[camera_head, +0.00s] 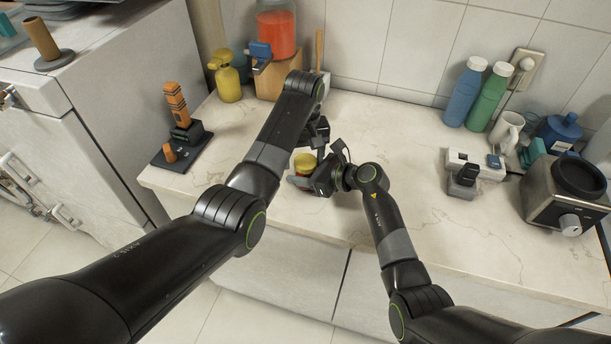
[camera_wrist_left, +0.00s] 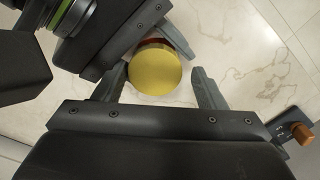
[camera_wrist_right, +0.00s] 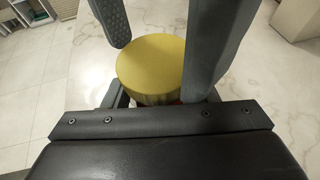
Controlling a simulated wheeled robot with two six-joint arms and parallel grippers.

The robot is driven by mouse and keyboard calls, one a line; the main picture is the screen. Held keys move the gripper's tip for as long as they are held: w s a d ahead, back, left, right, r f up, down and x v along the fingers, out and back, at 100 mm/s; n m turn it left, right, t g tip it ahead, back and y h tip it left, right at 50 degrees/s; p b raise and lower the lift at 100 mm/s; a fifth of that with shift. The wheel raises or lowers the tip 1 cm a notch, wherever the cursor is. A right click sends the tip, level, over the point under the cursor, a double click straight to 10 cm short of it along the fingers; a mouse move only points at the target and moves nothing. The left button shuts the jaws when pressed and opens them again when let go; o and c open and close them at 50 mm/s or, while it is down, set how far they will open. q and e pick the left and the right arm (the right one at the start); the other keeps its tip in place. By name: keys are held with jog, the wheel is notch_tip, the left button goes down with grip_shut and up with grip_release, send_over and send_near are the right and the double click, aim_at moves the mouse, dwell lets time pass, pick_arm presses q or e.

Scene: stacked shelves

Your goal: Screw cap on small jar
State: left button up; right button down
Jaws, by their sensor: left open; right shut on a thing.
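The small jar (camera_head: 304,171) stands near the front of the counter, its round yellow cap (camera_head: 305,160) on top. The cap also shows in the left wrist view (camera_wrist_left: 155,70) and the right wrist view (camera_wrist_right: 152,68). Whether its threads are engaged cannot be seen. My right gripper (camera_head: 303,182) is shut on the jar's body, mostly hidden; a reddish strip shows below the cap. My left gripper (camera_wrist_left: 160,80) is open above, its fingers on either side of the cap. The right finger is clearly apart; the left one is close to the rim.
A yellow pump bottle (camera_head: 227,80) and red-filled container (camera_head: 276,32) are behind. Blue (camera_head: 464,94) and green (camera_head: 487,98) bottles, a mug (camera_head: 507,131) and an appliance (camera_head: 562,195) stand right.

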pick_arm(q)
jog(key=r, duration=0.4)
jog(key=shift+s+d+r, duration=0.1)
jog(key=shift+d+r, duration=0.05)
jog(key=shift+d, duration=0.2)
pick_arm(e)
jog(key=shift+s+f, duration=0.15)
jog(key=shift+f, duration=0.05)
pick_arm(q)
jog(key=shift+a, duration=0.1)
jog(key=shift+c, duration=0.3)
jog(key=shift+c, duration=1)
jog(key=shift+r+n, duration=1.5)
jog(key=shift+r, duration=0.2)
jog(key=shift+f, duration=0.1)
jog(key=shift+f, duration=3.95)
